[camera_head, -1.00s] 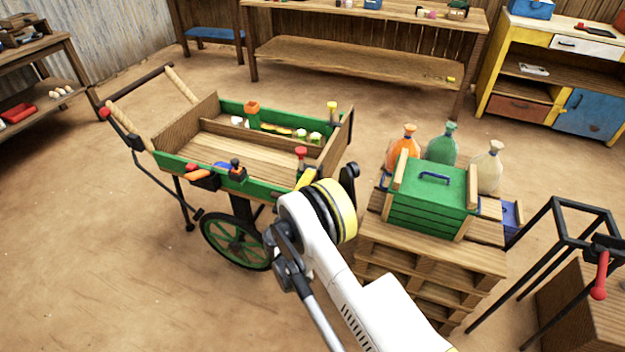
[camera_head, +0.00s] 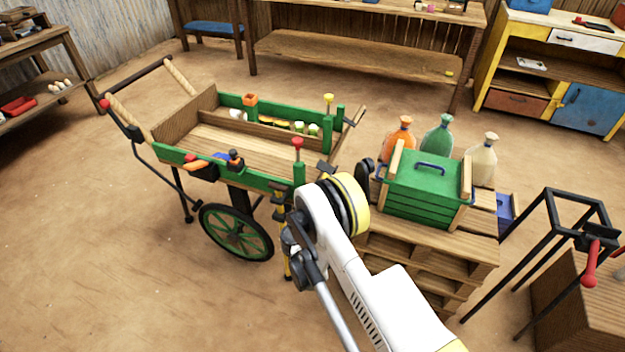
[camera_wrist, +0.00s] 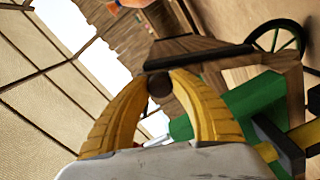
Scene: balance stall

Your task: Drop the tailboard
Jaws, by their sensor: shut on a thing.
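The green-sided wooden cart (camera_head: 258,180) stands left of centre in the head view. Its tailboard (camera_head: 346,140) is at the cart's right end, tilted outward from the green corner posts, its outer part largely behind my arm. In the wrist view, a brown board with a dark edge (camera_wrist: 195,44), apparently the tailboard, lies just beyond my fingers. My gripper (camera_wrist: 162,80) has its yellow fingers closed about a dark round knob (camera_wrist: 159,85) at that board. In the head view my arm hides the gripper's grip.
A pallet stack (camera_head: 425,262) with a green crate (camera_head: 428,190) and several tied bottles or bags stands close to the right of the cart. A black metal frame (camera_head: 545,225) stands farther right. Open dirt floor (camera_head: 110,270) lies left and in front.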

